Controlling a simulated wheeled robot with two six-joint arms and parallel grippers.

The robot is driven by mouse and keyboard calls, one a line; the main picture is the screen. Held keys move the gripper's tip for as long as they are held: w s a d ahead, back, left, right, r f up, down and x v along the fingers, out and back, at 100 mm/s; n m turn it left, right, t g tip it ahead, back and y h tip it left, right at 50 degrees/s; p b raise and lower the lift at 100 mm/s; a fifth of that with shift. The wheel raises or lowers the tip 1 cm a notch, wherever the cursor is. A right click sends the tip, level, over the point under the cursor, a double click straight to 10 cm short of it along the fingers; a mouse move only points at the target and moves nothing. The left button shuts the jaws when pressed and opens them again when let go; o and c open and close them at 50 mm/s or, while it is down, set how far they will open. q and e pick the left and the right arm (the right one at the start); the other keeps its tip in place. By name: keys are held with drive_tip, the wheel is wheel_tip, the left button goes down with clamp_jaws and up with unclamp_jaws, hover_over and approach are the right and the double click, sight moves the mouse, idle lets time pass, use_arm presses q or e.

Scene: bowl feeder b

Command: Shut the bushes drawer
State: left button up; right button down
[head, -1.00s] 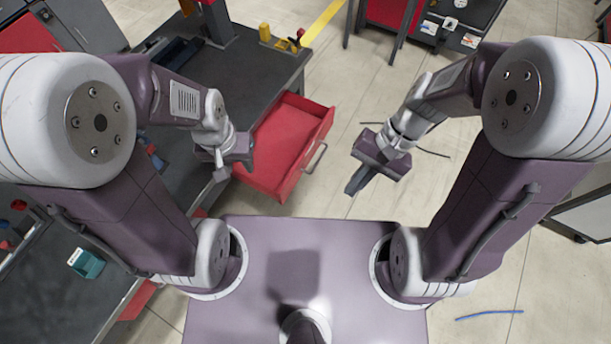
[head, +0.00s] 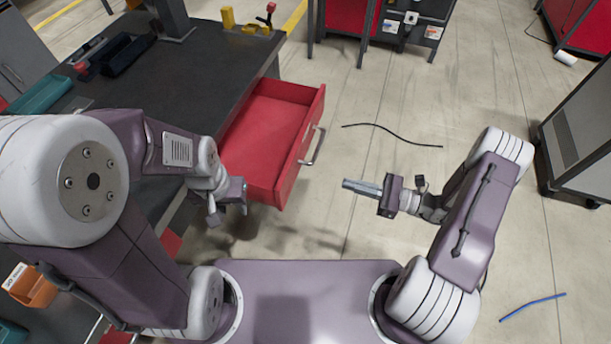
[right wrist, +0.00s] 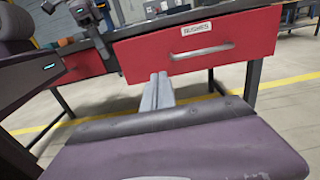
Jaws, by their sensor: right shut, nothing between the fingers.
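The red bushes drawer (head: 262,140) is pulled out from the dark workbench, and its inside looks empty in the head view. Its handle (head: 312,146) is on the right side of its front. In the right wrist view the drawer front (right wrist: 240,37) shows with a "BUSHES" label (right wrist: 196,28). My right gripper (head: 345,184) is shut and empty, apart from the drawer, to the right of its front and pointing left toward it. Its fingers also show in the right wrist view (right wrist: 157,80), below the handle. My left gripper (head: 225,206) is at the drawer's near left corner; its fingers are too unclear to judge.
The workbench top (head: 205,75) carries dark trays and yellow parts. A black cable (head: 390,133) and a blue cable (head: 530,306) lie on the floor. A grey cabinet (head: 580,130) stands at the right. Floor right of the drawer is otherwise clear.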

sight(295, 169)
use_arm(q)
drive_tip(key=shift+f+b, duration=0.55)
use_arm(e)
drive_tip(key=x, duration=1.3)
drive_tip(key=shift+a, duration=0.25)
